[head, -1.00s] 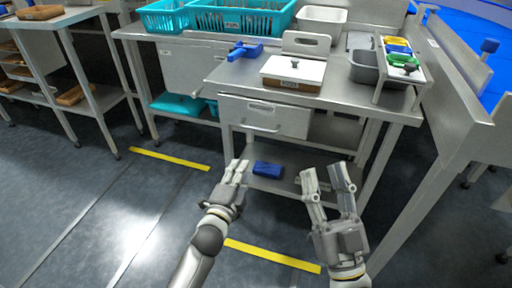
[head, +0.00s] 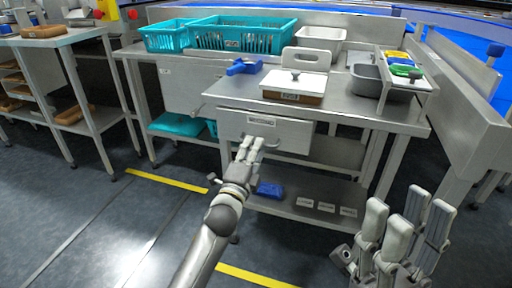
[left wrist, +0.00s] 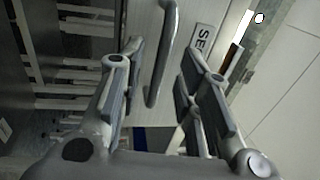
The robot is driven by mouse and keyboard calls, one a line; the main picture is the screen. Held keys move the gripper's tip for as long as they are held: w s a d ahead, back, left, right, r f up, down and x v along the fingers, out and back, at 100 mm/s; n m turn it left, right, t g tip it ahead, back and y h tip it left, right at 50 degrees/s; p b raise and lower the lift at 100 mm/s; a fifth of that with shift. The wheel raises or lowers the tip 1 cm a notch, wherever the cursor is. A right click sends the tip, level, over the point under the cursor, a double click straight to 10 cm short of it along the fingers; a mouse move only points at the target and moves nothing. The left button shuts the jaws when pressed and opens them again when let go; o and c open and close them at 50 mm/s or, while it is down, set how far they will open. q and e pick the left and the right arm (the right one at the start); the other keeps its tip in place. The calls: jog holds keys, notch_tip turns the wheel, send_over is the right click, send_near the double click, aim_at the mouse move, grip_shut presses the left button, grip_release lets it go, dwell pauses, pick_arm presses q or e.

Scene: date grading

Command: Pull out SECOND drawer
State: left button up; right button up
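My left gripper (head: 251,142) is at the drawer front in the head view, by the handle, fingers apart. No finger visibly presses on the handle; exact contact cannot be told. My right gripper (head: 408,208) is open and empty at the lower right, away from the drawer.
On the worktop (head: 345,106) are a white-lidded box (head: 293,80), a grey bin (head: 366,80) and a blue scoop (head: 243,67). A blue item (head: 270,189) lies on the shelf below. Another drawer (head: 185,88) is to the left. Floor in front is free.

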pick_arm(q)
jog(key=shift+b+x, duration=0.35)
jog(key=shift+x, duration=1.15)
jog(key=shift+f, duration=0.1)
grip_shut()
